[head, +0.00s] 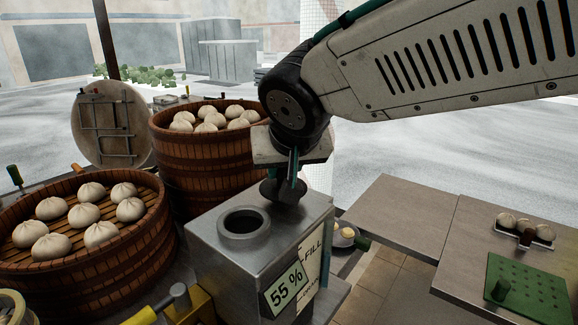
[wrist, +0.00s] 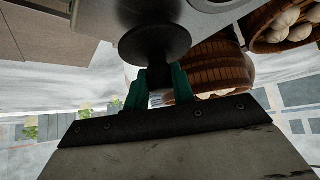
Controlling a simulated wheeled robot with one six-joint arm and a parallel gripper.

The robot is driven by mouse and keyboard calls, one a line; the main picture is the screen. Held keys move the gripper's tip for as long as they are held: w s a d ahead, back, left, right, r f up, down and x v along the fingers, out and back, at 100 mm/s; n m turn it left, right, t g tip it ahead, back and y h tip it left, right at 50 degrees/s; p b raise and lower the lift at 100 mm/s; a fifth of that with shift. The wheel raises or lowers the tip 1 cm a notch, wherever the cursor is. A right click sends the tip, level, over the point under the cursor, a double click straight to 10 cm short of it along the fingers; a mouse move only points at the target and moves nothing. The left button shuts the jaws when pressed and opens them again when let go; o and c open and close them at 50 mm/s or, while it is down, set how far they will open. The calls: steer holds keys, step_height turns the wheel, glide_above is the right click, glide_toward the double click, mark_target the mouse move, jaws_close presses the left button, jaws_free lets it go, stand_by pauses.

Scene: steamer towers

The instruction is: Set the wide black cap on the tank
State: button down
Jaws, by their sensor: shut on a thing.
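The tank (head: 212,262) is a grey metal box with a raised round neck (head: 244,238) on top; the neck is open, with a dark hole. A sign reading "55 %" is on its front. My gripper (head: 291,172) is shut on the wide black cap (head: 276,192) by its stem, with the disc facing down. The cap is over the tank's top, behind and right of the neck, apart from it. In the wrist view the cap's dark disc (wrist: 155,42) sits beyond my green fingertips (wrist: 158,80). Whether the cap touches the tank top is unclear.
Wooden steamers with buns stand left (head: 110,262) and behind (head: 200,155) the tank. A metal table (head: 475,235) at the right holds a green perforated board (head: 530,285) and a small bun holder (head: 525,238).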

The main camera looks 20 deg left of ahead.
steer(key=shift+f, duration=0.4)
steer(key=c, duration=1.1)
jaws_free()
steer(key=v, duration=0.7)
steer(key=shift+s+r, duration=0.25)
steer(key=shift+r, duration=0.05)
steer(key=shift+d, duration=0.1)
